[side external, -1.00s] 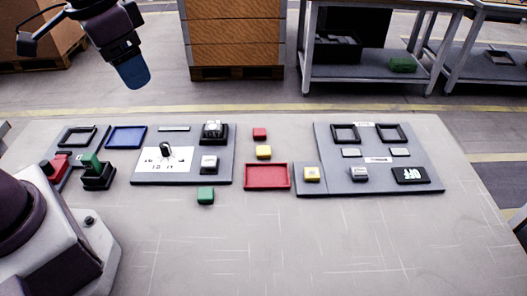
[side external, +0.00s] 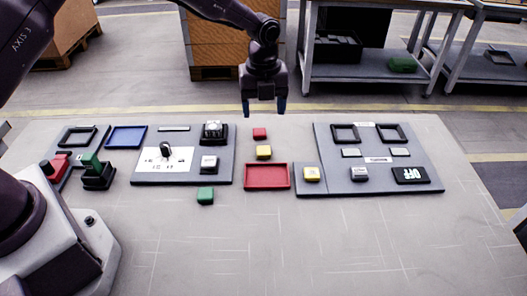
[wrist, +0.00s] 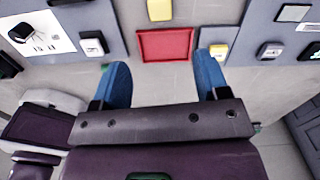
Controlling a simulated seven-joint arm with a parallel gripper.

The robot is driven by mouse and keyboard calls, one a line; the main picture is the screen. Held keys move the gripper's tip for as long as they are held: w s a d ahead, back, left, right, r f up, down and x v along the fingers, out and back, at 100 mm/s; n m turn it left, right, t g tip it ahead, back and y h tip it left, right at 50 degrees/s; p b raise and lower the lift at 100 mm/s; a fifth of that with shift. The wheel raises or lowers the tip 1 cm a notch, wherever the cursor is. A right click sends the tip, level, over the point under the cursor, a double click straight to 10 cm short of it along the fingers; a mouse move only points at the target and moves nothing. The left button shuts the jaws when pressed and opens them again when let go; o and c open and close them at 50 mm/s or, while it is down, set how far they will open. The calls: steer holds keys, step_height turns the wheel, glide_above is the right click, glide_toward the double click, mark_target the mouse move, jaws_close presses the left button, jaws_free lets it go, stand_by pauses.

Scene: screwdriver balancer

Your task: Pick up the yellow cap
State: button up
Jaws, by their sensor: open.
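A small yellow cap (side external: 264,153) lies on the table between a red block and a red tray; in the wrist view this yellow piece (wrist: 160,10) is at the top edge. A second yellow piece (side external: 312,174) sits on a small grey plate at the left of the right-hand panel; it also shows in the wrist view (wrist: 218,51) beside the right finger. My gripper (side external: 264,108) is open and empty, pointing down over the table's far side, roughly in line with the red and yellow blocks. Its blue fingers (wrist: 163,75) are apart.
A red block (side external: 260,134) and an empty red tray (side external: 267,177) are beside the yellow cap. Panels with knobs and buttons stand left (side external: 185,178) and right (side external: 400,184). A green block (side external: 205,196) lies in front. The near table is clear.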

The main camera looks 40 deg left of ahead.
glide_above(263, 150)
steer(key=shift+m, duration=0.4)
step_height(263, 150, down, 7)
steer(key=shift+s+d, duration=0.15)
steer(key=shift+w+f, duration=0.15)
steer(key=shift+f, duration=1.35)
steer(key=shift+w+f, duration=0.1)
steer(key=shift+f, duration=1.4)
steer(key=shift+c, duration=0.5)
steer(key=c, duration=1)
